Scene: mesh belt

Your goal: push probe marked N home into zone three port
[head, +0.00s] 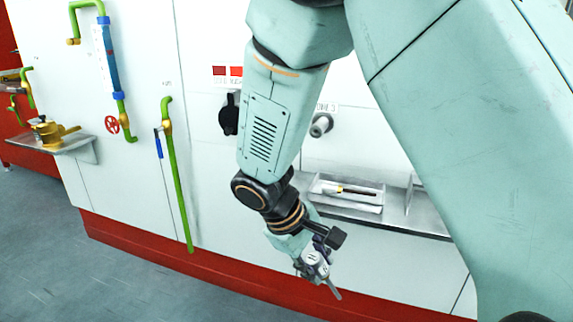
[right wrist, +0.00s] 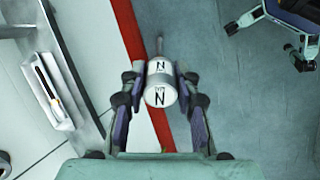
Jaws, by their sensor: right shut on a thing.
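My right gripper (head: 311,266) hangs in front of the white wall, low and below the shelf. In the right wrist view its fingers (right wrist: 160,88) close on both sides of a pale grey cylindrical probe (right wrist: 158,68) marked N. The probe's thin tip points away from the gripper. In the head view the probe (head: 316,258) tilts down to the right, apart from the wall. A round grey port (head: 320,125) sticks out of the wall above the shelf, under a small label too small to read surely. My left gripper is out of view.
A metal shelf (head: 397,218) holds a pale tray (head: 326,187) with a dark and yellow tool. A black fitting (head: 229,115) hangs left of my arm. Green pipes (head: 178,190) and a brass valve (head: 47,131) are further left. A wheeled chair (right wrist: 300,35) shows in the right wrist view.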

